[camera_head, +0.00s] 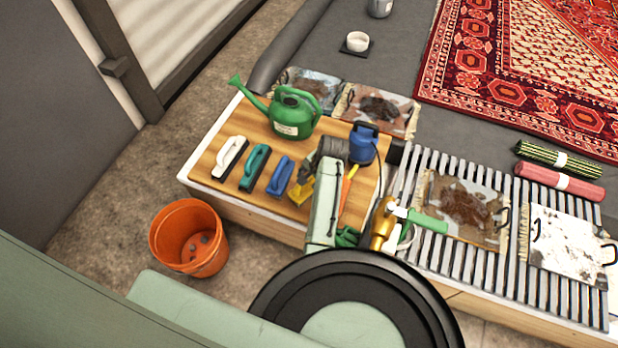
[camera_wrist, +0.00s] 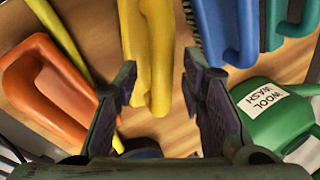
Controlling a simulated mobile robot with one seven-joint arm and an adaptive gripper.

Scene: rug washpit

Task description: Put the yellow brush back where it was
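The yellow brush (camera_head: 300,190) is at the wooden board, right of the blue brush, partly hidden by my arm in the head view. In the wrist view the yellow brush (camera_wrist: 148,40) runs down from the top edge, its handle end reaching into the space between my fingers. My gripper (camera_wrist: 160,92) is open. The left finger overlaps the handle's edge in the picture, and a gap shows between the handle and the right finger. Whether a finger touches it, I cannot tell. The brush's underside is hidden.
White (camera_head: 230,156), teal (camera_head: 254,167) and blue (camera_head: 279,177) brushes stand in a row on the wooden board (camera_head: 222,183). A green watering can (camera_head: 290,114) and blue container (camera_head: 362,143) stand behind; an orange bucket (camera_head: 190,238) is on the floor.

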